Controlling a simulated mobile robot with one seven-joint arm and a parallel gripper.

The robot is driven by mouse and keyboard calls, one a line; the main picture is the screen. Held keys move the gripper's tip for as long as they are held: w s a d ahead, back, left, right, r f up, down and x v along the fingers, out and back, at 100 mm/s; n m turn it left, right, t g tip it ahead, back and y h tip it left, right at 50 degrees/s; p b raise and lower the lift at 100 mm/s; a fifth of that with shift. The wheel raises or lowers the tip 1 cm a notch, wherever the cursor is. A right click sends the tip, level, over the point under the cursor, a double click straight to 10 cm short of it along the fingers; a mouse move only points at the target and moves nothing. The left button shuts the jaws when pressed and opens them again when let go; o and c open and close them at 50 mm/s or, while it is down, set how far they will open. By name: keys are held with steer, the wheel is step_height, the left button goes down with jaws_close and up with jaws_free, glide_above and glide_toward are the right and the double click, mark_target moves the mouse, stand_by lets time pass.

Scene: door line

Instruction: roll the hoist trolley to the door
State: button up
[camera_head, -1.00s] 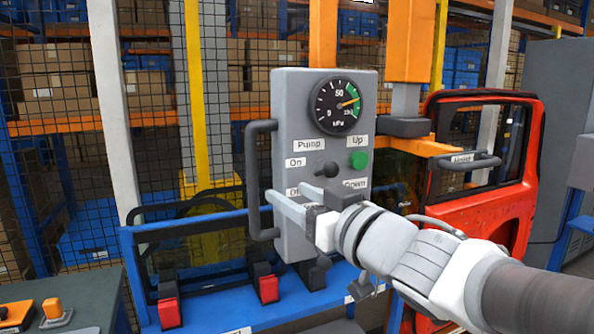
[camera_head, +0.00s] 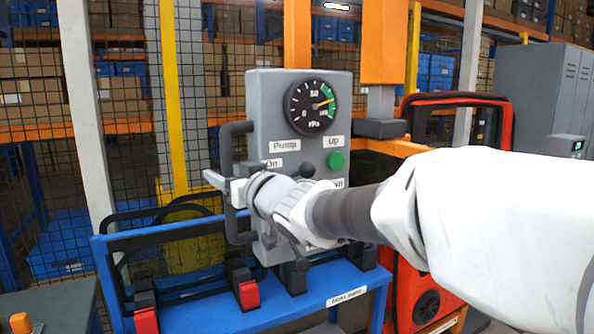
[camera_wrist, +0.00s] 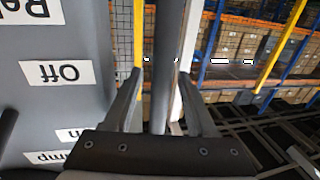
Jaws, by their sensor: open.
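The hoist's grey control box (camera_head: 270,115) has a round gauge (camera_head: 312,107), a green Up button (camera_head: 336,161) and a black lever. A dark grey bar handle (camera_head: 240,128) runs down its left side. My gripper (camera_head: 222,186) is at the handle's middle. In the wrist view, the handle bar (camera_wrist: 166,65) stands between my two open fingers, with room on both sides; I cannot tell whether either touches it. The red door (camera_head: 410,292) is at the right, largely hidden behind my arm. The box's lower labels are partly covered by my gripper.
A blue rack (camera_head: 330,284) with red-and-black clamps (camera_head: 247,293) stands below and in front of the box. An orange column (camera_head: 385,45) rises behind it. Mesh fencing and shelves fill the back. Grey lockers (camera_head: 540,95) stand at the right.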

steer(key=shift+x, duration=1.25)
jaws_close()
stand_by(0.6)
